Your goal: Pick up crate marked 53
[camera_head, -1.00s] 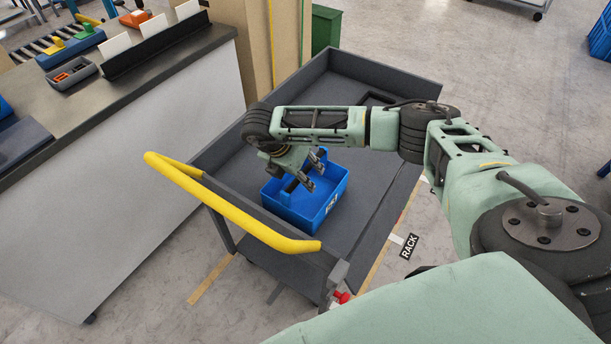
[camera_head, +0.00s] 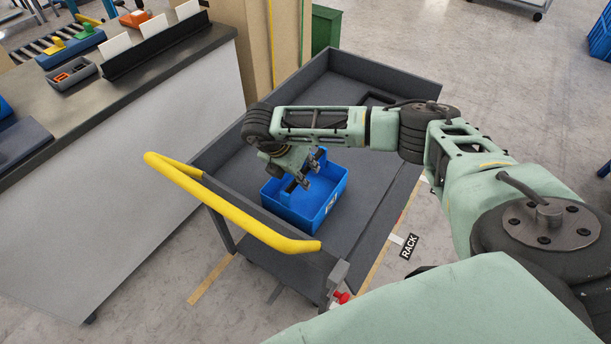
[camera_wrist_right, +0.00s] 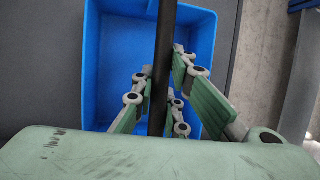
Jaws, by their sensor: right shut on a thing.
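The blue crate (camera_head: 309,203) sits on the dark grey deck of the cart (camera_head: 372,193), near the yellow handle. A white label shows on its front, but I cannot read the number now. My right gripper (camera_head: 305,183) is at the crate's top, shut on its dark handle bar. In the right wrist view, the fingers (camera_wrist_right: 160,108) stand on both sides of the black bar (camera_wrist_right: 163,60), above the inside of the crate (camera_wrist_right: 119,45), which looks empty. My left gripper is not in view.
The cart's yellow push handle (camera_head: 228,212) is at its near left end. A counter (camera_head: 130,70) with small bins stands to the left. A floor label reads RACK (camera_head: 409,246).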

